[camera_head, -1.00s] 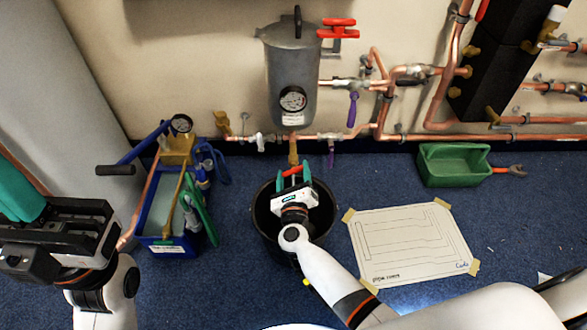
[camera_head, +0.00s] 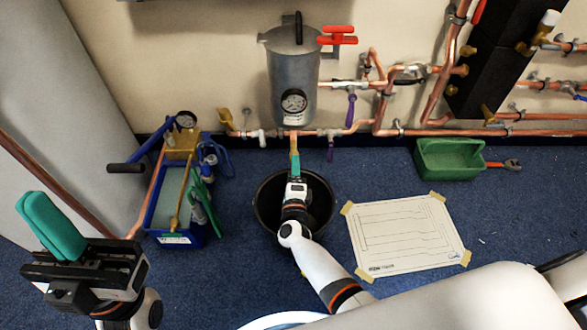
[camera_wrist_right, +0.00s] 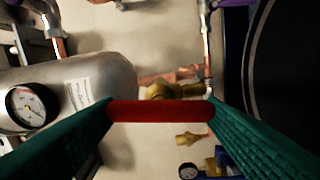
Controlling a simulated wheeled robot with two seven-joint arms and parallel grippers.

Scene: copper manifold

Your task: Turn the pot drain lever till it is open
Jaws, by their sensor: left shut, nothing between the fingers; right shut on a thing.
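The grey pot (camera_head: 294,75) with a round gauge hangs on the wall, and a brass drain (camera_head: 294,145) comes down below it. My right gripper (camera_head: 294,163) is just under this drain, above the black bucket. In the right wrist view the red drain lever (camera_wrist_right: 160,111) spans between its green fingers, which are shut on the lever's ends. The brass valve (camera_wrist_right: 178,90) and the pot (camera_wrist_right: 85,85) show behind the lever. In the head view the lever is hidden by the fingers. My left gripper (camera_head: 45,222) is shut and empty at the lower left.
The black bucket (camera_head: 262,205) stands on the floor under the drain. A blue crate (camera_head: 165,238) with tools is left of it. A paper sheet (camera_head: 408,235) and a green tray (camera_head: 450,160) lie to the right. Copper pipes (camera_head: 355,126) run along the wall.

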